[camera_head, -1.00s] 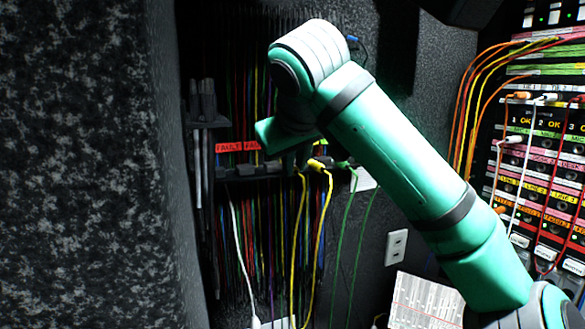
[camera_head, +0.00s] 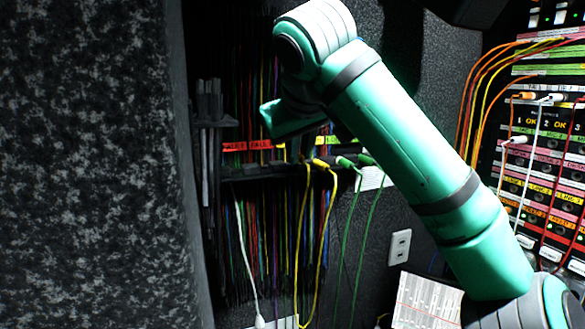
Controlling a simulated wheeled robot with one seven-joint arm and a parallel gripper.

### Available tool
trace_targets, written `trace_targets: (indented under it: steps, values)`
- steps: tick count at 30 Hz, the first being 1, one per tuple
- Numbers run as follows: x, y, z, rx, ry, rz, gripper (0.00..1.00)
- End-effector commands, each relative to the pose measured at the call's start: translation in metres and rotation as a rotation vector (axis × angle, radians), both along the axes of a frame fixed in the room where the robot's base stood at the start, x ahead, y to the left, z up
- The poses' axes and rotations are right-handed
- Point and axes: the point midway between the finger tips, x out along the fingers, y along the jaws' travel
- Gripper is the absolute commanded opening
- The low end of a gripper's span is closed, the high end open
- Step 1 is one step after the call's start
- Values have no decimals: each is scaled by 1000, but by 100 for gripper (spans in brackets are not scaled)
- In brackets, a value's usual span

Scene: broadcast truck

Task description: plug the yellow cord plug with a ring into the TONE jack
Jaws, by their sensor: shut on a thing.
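Two yellow cords hang side by side from the dark cord rack (camera_head: 237,171). One yellow plug (camera_head: 321,164) shows at the rack's lip, just right of my gripper. My gripper (camera_head: 302,154) points down at the rack, mostly hidden behind my arm. It is shut at the top of the left yellow cord (camera_head: 297,230), whose plug is largely covered by the fingers. I cannot make out a ring on either plug. The jack panel (camera_head: 545,170) is at the right; the TONE label is not readable from here.
Two green plugs (camera_head: 366,159) hang in the rack right of the yellow ones. A white cord (camera_head: 243,240) hangs at left. Orange and yellow patch cords (camera_head: 478,100) arch beside the panel. A wall outlet (camera_head: 399,247) and paper sheet (camera_head: 426,303) are below my arm.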

Motion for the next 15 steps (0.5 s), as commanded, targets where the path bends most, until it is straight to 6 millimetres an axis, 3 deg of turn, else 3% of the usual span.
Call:
trace_targets:
  steps: [15]
  values:
    - [-16, -4, 0, 0, 0, 4, 0]
